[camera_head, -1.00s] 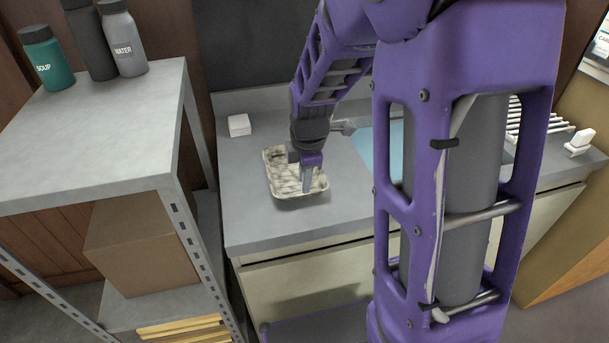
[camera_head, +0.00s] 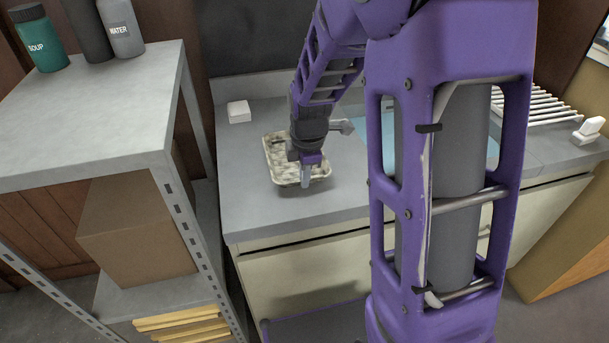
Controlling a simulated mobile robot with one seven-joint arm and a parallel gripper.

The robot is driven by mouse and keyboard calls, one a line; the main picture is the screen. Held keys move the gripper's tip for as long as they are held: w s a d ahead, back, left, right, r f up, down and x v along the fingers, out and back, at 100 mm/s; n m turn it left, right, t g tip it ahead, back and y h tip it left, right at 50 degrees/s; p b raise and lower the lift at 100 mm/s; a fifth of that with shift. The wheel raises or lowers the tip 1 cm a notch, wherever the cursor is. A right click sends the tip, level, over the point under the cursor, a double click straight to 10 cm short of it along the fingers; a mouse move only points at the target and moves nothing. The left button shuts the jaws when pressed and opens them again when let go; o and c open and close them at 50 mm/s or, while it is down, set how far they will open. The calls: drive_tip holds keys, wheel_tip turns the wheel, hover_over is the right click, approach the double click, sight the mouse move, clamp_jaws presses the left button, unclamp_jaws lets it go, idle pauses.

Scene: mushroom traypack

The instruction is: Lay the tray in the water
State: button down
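A pale, mottled rectangular tray (camera_head: 279,150) lies on the grey counter, left of the sink. My gripper (camera_head: 306,181) points down at the tray's near wall, right of its middle. One finger shows in front of that wall; the other is hidden, so I cannot tell whether the gripper is open or shut on the wall. The tray appears to rest flat on the counter. Bluish water (camera_head: 376,132) shows in the basin to the right, largely hidden behind my arm column.
A small white block (camera_head: 239,111) sits at the counter's back left. A white rack (camera_head: 545,107) and a white dispenser-like object (camera_head: 588,131) stand at the right. A metal shelf (camera_head: 95,120) with bottles is at the left. The counter (camera_head: 245,205) is clear left of the tray.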

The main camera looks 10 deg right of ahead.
drive_tip(key=shift+r, duration=0.15)
drive_tip(key=shift+r+p, duration=2.65)
drive_tip(key=shift+r, duration=0.7)
drive_tip(key=shift+s, duration=0.1)
